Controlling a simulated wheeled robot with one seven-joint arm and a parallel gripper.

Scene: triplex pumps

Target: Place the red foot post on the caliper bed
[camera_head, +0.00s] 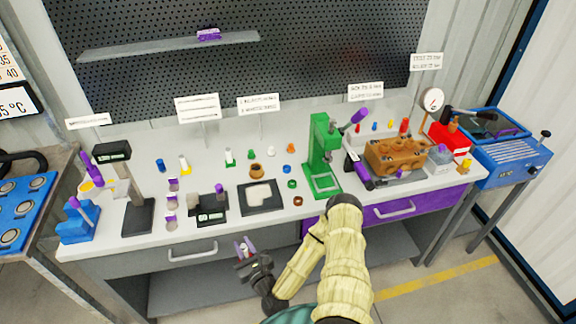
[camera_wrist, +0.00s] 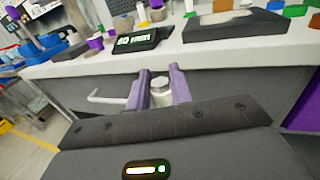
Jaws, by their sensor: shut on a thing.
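My gripper (camera_head: 245,249) is in front of the bench, below the tabletop edge. Its purple fingers are shut on a pale grey-white cylindrical post (camera_wrist: 160,92), which stands upright between them in the wrist view. The post's lower end is hidden behind the gripper body, so I cannot see a red foot. The caliper bed (camera_head: 211,213) is a dark block with a display and a purple part, near the front edge of the bench. Its display (camera_wrist: 137,40) shows in the wrist view, beyond and above the fingers. The held post is apart from it.
A black plate with a pale patch (camera_head: 260,197) lies right of the caliper. A black stand (camera_head: 138,215) is left of it. White posts with a yellow foot (camera_head: 185,166) and a green foot (camera_head: 229,158) stand behind. A green press (camera_head: 322,160) stands further right.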

